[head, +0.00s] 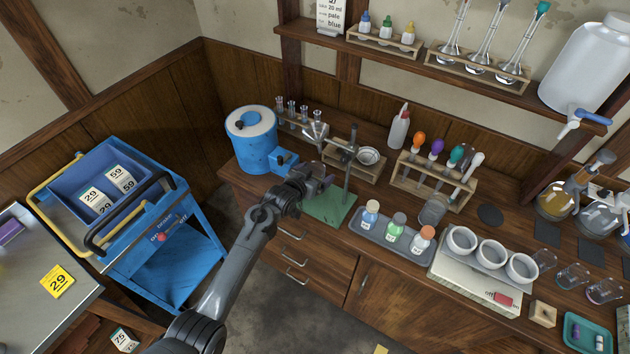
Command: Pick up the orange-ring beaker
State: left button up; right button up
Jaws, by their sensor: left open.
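Several small clear glass beakers stand on the wooden bench. One beaker (433,210) is in front of the dropper rack. Others stand at the right: one beaker (543,261) beside the white bowls, a second beaker (572,277) and a third beaker (604,291) further right. Ring colours are too small to tell, so I cannot say which has the orange ring. My right gripper is out of view.
A tray (372,238) of capped bottles and a white device (468,284) with three bowls line the front edge. The dropper rack (433,181) stands behind. A blue pot (252,140) is left of my gripper. A blue cart (165,240) stands at the left.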

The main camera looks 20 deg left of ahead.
pick_arm(q)
jog(key=c, duration=1.1)
jog(key=shift+c, duration=0.2)
jog(key=shift+r, duration=0.15)
